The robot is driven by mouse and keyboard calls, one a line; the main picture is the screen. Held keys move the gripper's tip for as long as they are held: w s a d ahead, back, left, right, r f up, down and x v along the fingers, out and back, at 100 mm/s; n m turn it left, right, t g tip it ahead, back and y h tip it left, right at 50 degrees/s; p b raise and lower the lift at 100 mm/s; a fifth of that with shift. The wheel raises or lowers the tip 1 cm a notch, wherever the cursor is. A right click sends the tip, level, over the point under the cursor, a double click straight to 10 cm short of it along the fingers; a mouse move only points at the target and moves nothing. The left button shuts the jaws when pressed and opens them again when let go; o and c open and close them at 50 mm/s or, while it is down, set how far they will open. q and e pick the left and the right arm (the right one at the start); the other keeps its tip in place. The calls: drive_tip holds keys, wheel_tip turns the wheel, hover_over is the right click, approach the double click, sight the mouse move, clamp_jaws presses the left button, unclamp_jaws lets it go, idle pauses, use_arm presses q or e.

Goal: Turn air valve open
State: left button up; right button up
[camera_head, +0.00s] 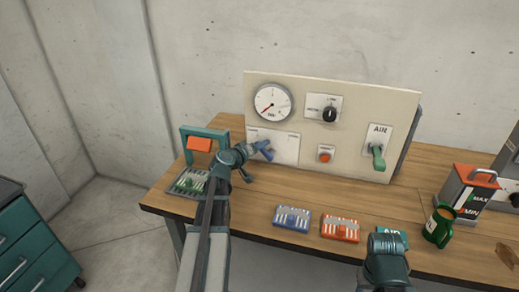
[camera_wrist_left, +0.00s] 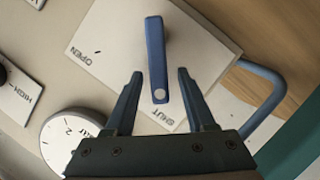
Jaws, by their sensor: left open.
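A blue lever (camera_wrist_left: 155,50) is mounted on a white plate (camera_wrist_left: 105,35) marked OPEN and SHUT. In the left wrist view its free end, with a pale dot, points toward the SHUT side. My left gripper (camera_wrist_left: 160,74) is open, with one finger on each side of the lever and a visible gap to each. In the head view my left gripper (camera_head: 256,151) is at the lever plate (camera_head: 285,148) and partly covers the lever. A separate plate (camera_head: 379,133) marked AIR carries a green handle (camera_head: 378,157) that hangs down. My right gripper (camera_head: 386,247) is low at the front; its fingers are not clear.
The upright panel (camera_head: 345,95) also holds a round gauge (camera_head: 273,103), a black knob (camera_head: 329,114) and a red button (camera_head: 325,155). Blue (camera_head: 292,218) and orange (camera_head: 340,228) boxes lie on the table. A green mug (camera_head: 438,228) stands at the right.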

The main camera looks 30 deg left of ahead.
use_arm(q)
clamp_jaws()
idle(0.3)
idle(1.2)
